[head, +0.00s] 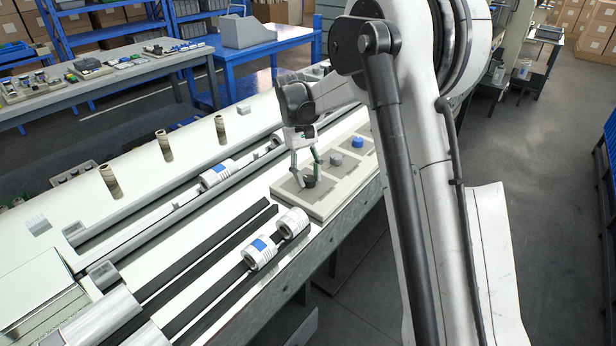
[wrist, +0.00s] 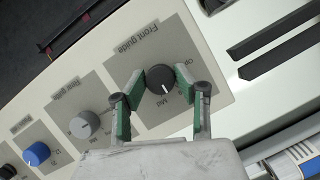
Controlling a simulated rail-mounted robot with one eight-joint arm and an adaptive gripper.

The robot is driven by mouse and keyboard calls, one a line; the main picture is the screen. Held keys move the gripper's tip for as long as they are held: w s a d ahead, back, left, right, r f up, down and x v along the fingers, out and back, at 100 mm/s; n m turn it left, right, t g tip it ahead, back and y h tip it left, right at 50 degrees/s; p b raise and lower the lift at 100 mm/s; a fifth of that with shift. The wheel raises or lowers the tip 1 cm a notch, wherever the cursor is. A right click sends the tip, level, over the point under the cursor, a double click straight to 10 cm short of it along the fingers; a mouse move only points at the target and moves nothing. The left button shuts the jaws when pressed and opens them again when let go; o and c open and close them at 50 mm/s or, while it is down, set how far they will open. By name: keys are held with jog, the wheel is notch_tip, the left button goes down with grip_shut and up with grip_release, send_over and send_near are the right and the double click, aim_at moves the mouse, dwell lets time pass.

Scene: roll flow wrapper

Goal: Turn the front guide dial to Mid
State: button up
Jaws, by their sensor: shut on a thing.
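The front guide dial (wrist: 160,78) is a black round knob with a white pointer line, on a grey plate marked "Front guide". Its pointer points down in the wrist view, toward my gripper's palm. A "Mid" label is on the plate close to the dial's lower side; I cannot tell whether the pointer lines up with it. My gripper (wrist: 159,88) has its two green-padded fingers on either side of the dial and is shut on it. In the head view the dial (head: 309,182) sits at the near end of the panel, under my gripper (head: 304,170).
A grey rear guide dial (wrist: 84,124) and a blue dial (wrist: 36,154) stand in line beside it on the beige panel (head: 318,212). White rollers with blue bands (head: 259,252) and dark slots lie left of the panel. Upright brown posts (head: 164,145) stand farther left.

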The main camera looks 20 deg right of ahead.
jog(key=m+y, duration=0.2)
jog(key=m, duration=0.3)
jog(key=shift+d+m, duration=0.1)
jog(key=shift+m, duration=0.2)
dwell(0.4)
jog(key=o, duration=1.1)
jog(key=v, duration=1.2)
jog(key=shift+d, duration=0.15)
jog(key=shift+s, duration=0.1)
